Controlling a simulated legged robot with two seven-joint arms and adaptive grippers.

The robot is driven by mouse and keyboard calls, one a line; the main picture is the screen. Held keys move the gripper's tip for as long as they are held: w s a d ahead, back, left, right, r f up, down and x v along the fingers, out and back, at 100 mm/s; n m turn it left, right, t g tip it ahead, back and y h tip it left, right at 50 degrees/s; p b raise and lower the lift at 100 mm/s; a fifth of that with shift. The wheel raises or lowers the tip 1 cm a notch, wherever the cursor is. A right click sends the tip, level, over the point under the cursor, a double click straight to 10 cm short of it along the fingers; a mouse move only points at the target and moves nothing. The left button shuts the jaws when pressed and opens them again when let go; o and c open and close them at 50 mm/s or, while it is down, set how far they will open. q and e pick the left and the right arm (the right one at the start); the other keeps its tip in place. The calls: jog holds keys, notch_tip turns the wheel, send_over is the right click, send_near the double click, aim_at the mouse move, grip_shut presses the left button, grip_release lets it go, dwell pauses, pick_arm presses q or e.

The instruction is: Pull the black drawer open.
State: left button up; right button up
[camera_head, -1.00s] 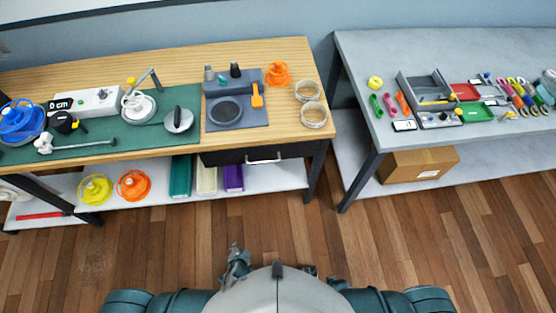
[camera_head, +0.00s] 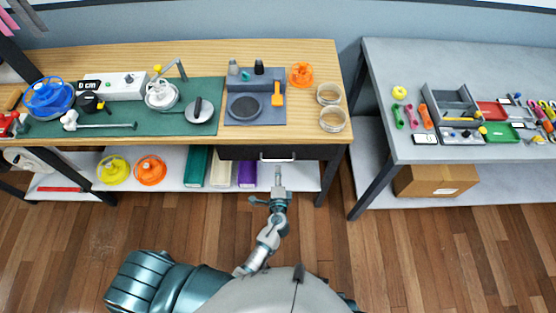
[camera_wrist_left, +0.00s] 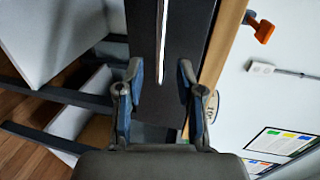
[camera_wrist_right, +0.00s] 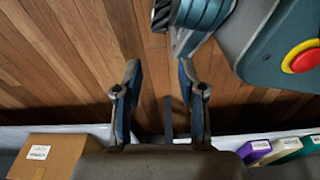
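The black drawer (camera_head: 232,152) sits under the right part of the wooden workbench, and its front looks flush with the bench. Its pale bar handle (camera_head: 278,158) is on the front; in the left wrist view the handle (camera_wrist_left: 163,35) runs upright in the picture, ahead of the fingers. My left gripper (camera_head: 278,178) is just in front of the handle in the head view. In the left wrist view its fingers (camera_wrist_left: 160,75) are apart with nothing between the tips. My right gripper (camera_wrist_right: 157,75) is open and empty over the wooden floor; the head view does not show it.
The lower shelf (camera_head: 302,178) holds upright binders (camera_head: 246,172) and spools (camera_head: 151,170). A bench leg (camera_head: 328,178) stands right of the drawer. A grey table (camera_head: 375,75) with small tools is further right. The floor before the drawer is clear.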

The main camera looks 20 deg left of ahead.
aim_at(279, 160)
pick_arm(q)
jog(key=x, duration=0.7)
jog(key=shift+w, duration=0.15)
jog(key=shift+a+f, duration=0.1)
jog(key=shift+a, duration=0.05)
grip_shut()
jog(key=shift+d, duration=0.25)
pick_arm(e)
jog(key=shift+w+d+r, duration=0.3)
jog(key=shift+w+d, duration=0.1)
jog(key=shift+w, duration=0.2)
